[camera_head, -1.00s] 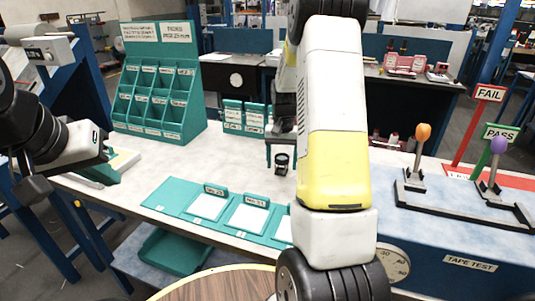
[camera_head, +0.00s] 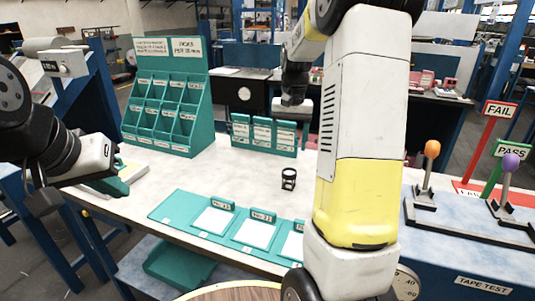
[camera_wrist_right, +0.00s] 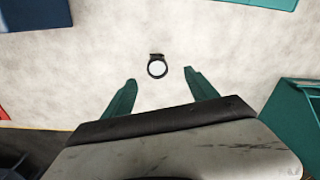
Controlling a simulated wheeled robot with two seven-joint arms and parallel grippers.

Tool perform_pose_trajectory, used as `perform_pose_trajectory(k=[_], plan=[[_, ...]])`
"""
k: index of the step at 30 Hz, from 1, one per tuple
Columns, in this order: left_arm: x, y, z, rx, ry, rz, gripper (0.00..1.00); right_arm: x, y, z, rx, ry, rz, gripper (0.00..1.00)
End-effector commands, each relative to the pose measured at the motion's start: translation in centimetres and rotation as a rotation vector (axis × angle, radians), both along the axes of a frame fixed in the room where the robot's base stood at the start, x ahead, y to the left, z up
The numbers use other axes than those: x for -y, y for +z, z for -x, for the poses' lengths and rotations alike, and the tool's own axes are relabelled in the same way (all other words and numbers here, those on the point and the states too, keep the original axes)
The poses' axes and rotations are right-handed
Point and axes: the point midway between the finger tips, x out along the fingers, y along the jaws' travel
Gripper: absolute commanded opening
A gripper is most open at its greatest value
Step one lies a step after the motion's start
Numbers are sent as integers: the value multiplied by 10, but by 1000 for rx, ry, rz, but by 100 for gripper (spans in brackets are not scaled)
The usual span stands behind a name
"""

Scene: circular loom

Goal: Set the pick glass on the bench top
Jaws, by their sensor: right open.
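The pick glass (camera_head: 289,179), a small black stand with a ring lens, stands on the pale bench top (camera_head: 255,168) behind the green mat. It also shows in the right wrist view (camera_wrist_right: 157,67), ahead of the fingertips and apart from them. My right gripper (camera_wrist_right: 158,77) is open and empty, with its two green fingers spread. In the head view my right arm comes down at the right of centre, and the right gripper (camera_head: 289,128) is above and behind the glass. My left gripper (camera_head: 125,180) is over the bench's left end; its finger gap is not clear.
A green mat (camera_head: 170,207) with white cards lies at the bench's front edge. A green pigeonhole rack (camera_head: 205,130) and small green card holders (camera_head: 240,133) stand behind. FAIL and PASS signs and two levers are at right. Bench around the glass is clear.

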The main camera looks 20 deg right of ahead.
Motion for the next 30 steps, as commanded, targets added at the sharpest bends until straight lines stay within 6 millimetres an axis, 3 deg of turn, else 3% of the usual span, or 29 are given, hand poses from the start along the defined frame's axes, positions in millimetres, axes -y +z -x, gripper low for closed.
perform_pose_trajectory(k=[6,12,21,24,30], plan=[[0,0,0,0,0,0,0,-38,53,55,145,99,-43,67],[0,0,0,0,0,0,0,-72,83,116,278,201,-65,67],[0,0,0,0,0,0,0,-111,91,202,463,341,-65,67],[0,0,0,0,0,0,0,-118,87,220,502,372,-59,67],[0,0,0,0,0,0,0,-124,82,235,537,399,-53,67]])
